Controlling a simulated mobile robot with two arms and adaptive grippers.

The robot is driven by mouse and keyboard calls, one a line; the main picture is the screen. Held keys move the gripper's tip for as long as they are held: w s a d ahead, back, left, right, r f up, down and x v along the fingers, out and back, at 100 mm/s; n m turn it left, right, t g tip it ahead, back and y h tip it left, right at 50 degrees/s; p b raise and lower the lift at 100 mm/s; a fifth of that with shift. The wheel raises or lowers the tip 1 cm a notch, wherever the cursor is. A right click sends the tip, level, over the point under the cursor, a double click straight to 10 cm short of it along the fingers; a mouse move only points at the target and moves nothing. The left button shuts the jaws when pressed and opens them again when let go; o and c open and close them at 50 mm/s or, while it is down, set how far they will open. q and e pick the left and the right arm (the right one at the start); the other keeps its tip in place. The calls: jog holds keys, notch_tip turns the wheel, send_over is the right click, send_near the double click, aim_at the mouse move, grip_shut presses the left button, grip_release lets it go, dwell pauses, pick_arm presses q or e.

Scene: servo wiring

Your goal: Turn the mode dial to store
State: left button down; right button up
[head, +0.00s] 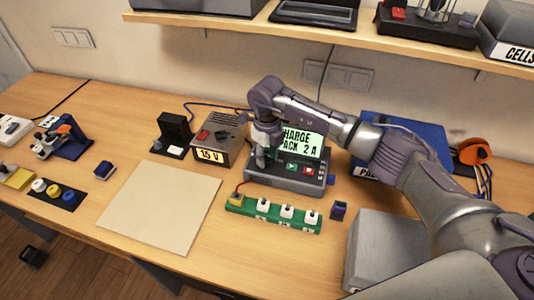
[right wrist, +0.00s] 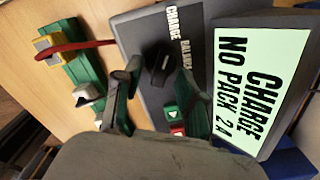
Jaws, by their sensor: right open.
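The charger (head: 285,183) is a dark grey box with a pale green screen (head: 301,142). In the right wrist view the screen (right wrist: 260,80) reads "CHARGE NO PACK 2A". The mode dial (right wrist: 160,62) is a black knob on the charger's face, beside printed labels reading "CHARGE" and what looks like "BALANCE". No "STORE" label is readable. My right gripper (head: 261,160) is over the left part of the charger, pointing down. In the wrist view its open fingers (right wrist: 159,76) lie on either side of the dial; contact cannot be made out. The dial is hidden in the head view. My left gripper is not in view.
Green and red buttons (right wrist: 174,120) sit close to the right gripper's fingers. A green board (head: 272,215) with white plugs lies in front of the charger. A beige mat (head: 158,207) is bare.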

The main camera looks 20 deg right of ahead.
jog(key=shift+c, duration=0.9)
grip_shut()
